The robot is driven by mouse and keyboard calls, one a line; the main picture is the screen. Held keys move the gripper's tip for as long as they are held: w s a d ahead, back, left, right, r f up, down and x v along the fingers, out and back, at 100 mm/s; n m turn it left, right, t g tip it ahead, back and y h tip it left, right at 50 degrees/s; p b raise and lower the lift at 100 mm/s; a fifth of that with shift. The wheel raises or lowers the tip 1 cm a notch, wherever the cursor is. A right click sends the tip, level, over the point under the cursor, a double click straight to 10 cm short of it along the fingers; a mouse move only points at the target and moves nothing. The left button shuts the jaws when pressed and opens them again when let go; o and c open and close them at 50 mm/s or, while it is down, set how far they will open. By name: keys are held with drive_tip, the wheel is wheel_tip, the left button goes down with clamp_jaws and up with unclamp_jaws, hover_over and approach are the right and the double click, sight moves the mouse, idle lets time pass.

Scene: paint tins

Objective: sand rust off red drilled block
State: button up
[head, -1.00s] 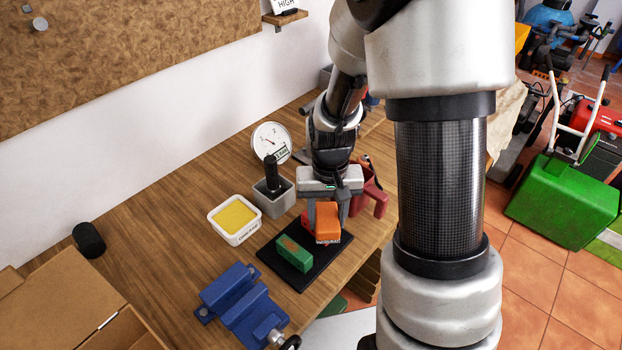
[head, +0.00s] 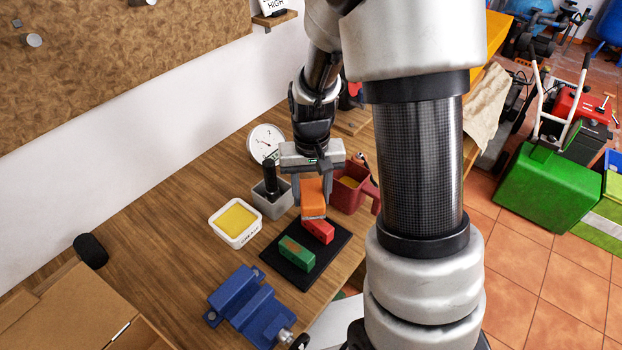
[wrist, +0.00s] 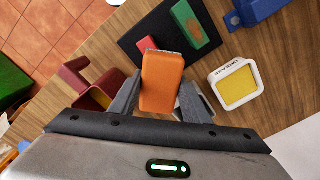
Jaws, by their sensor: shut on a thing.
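My gripper (head: 314,188) is shut on an orange block (head: 313,196) with a pale, rough-looking lower edge. In the wrist view the orange block (wrist: 162,82) sits between both fingers. The red block (head: 319,231) lies on a black mat (head: 283,270), just below and partly behind the orange block. I cannot tell whether the two touch. I make out no rust on the visible part of the red block; its holes are too small to tell.
A white tub of yellow grease (head: 236,221) and a grey holder (head: 272,199) with a black-handled tool stand left of the mat. A red container (head: 352,190) is close to the gripper's right. A blue vise (head: 247,305) stands in front. A dial gauge (head: 265,143) is behind.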

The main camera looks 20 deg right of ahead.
drive_tip(key=shift+r+p, duration=1)
drive_tip(key=shift+r, duration=0.7)
